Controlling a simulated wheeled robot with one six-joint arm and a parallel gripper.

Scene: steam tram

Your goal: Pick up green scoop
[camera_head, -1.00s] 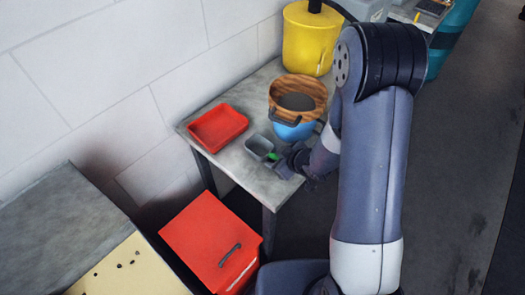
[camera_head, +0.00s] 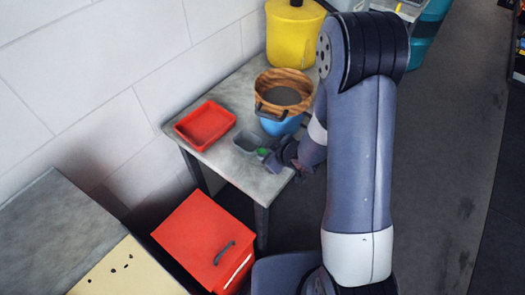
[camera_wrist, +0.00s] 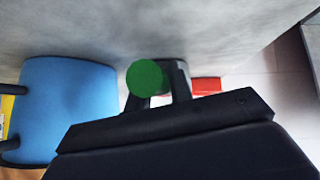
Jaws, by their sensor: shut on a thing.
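The green scoop (camera_head: 263,152) shows as a small green patch beside a small grey container on the table. My gripper (camera_head: 272,158) is at the table's front right edge and is shut on the scoop. In the wrist view the scoop (camera_wrist: 145,78) shows as a round green end between the fingers of my gripper (camera_wrist: 160,90). The rest of the scoop is hidden, and I cannot tell whether it touches the table.
The small grey container (camera_head: 246,142) stands just left of my gripper. A red tray (camera_head: 205,125) lies further left. A yellow bucket (camera_head: 293,35) stands at the back. A red box (camera_head: 204,238) is below the table.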

